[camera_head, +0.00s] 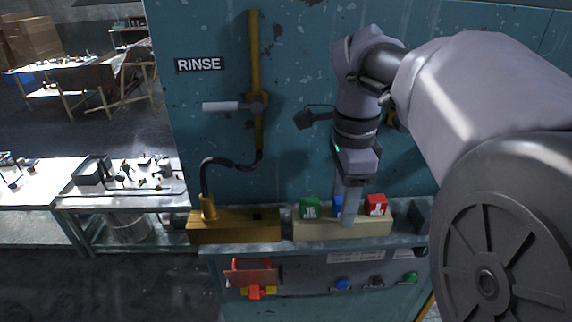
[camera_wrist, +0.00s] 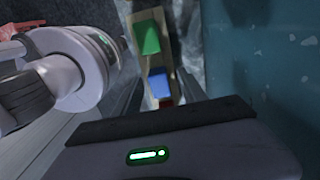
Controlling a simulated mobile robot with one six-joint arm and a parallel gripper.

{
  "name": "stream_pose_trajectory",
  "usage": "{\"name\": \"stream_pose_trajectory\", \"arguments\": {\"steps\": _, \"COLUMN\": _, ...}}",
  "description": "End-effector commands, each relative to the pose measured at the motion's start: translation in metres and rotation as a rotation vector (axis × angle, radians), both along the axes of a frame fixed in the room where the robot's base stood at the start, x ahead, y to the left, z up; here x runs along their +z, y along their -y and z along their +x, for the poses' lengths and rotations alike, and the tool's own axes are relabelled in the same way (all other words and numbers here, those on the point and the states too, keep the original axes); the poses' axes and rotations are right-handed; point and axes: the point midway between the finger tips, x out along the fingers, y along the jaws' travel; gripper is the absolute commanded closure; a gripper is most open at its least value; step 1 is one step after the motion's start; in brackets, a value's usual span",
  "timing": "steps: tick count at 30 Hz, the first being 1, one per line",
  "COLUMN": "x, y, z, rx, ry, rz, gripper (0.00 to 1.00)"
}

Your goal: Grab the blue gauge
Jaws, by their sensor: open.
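The blue gauge (camera_head: 337,203) stands between the green gauge (camera_head: 310,208) and the red gauge (camera_head: 376,205) on a pale block (camera_head: 310,232). In the head view it is mostly hidden behind my gripper (camera_head: 348,208). My gripper points down, its fingers at the block just in front of the blue gauge. It is open. In the wrist view the blue gauge (camera_wrist: 159,85) shows between the green gauge (camera_wrist: 146,38) and a sliver of the red gauge (camera_wrist: 166,103). I cannot tell whether a finger touches the blue gauge.
A brass block (camera_head: 235,230) with a hose sits left of the pale block on the same ledge. A teal wall (camera_head: 290,80) with a RINSE sign (camera_head: 199,64) and yellow pipe stands close behind. Colored knobs (camera_head: 343,284) line the panel below.

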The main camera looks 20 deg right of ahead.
Motion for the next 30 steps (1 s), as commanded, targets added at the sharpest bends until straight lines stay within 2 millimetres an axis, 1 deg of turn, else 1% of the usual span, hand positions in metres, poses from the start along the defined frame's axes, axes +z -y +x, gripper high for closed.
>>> {"name": "stream_pose_trajectory", "arguments": {"steps": 4, "x": 0.000, "y": 0.000, "z": 0.000, "rx": 0.000, "ry": 0.000, "rz": 0.000, "gripper": 0.51}}
{"name": "stream_pose_trajectory", "arguments": {"steps": 5, "x": 0.000, "y": 0.000, "z": 0.000, "rx": 0.000, "ry": 0.000, "rz": 0.000, "gripper": 0.53}}
{"name": "stream_pose_trajectory", "arguments": {"steps": 6, "x": 0.000, "y": 0.000, "z": 0.000, "rx": 0.000, "ry": 0.000, "rz": 0.000, "gripper": 0.61}}
{"name": "stream_pose_trajectory", "arguments": {"steps": 8, "x": 0.000, "y": 0.000, "z": 0.000, "rx": 0.000, "ry": 0.000, "rz": 0.000, "gripper": 0.72}}
{"name": "stream_pose_trajectory", "arguments": {"steps": 12, "x": 0.000, "y": 0.000, "z": 0.000, "rx": 0.000, "ry": 0.000, "rz": 0.000, "gripper": 1.00}}
{"name": "stream_pose_trajectory", "arguments": {"steps": 20, "x": 0.001, "y": 0.000, "z": 0.000, "rx": 0.000, "ry": 0.000, "rz": -0.001, "gripper": 1.00}}
{"name": "stream_pose_trajectory", "arguments": {"steps": 22, "x": 0.005, "y": 0.000, "z": 0.000, "rx": 0.000, "ry": 0.001, "rz": -0.001, "gripper": 1.00}}
{"name": "stream_pose_trajectory", "arguments": {"steps": 23, "x": 0.010, "y": 0.000, "z": 0.000, "rx": 0.000, "ry": 0.000, "rz": -0.002, "gripper": 1.00}}
{"name": "stream_pose_trajectory", "arguments": {"steps": 25, "x": 0.027, "y": 0.000, "z": 0.001, "rx": 0.000, "ry": 0.004, "rz": -0.002, "gripper": 1.00}}
{"name": "stream_pose_trajectory", "arguments": {"steps": 27, "x": 0.048, "y": 0.001, "z": 0.001, "rx": 0.000, "ry": 0.004, "rz": -0.002, "gripper": 1.00}}
{"name": "stream_pose_trajectory", "arguments": {"steps": 30, "x": 0.074, "y": 0.001, "z": 0.001, "rx": -0.001, "ry": 0.002, "rz": -0.003, "gripper": 1.00}}
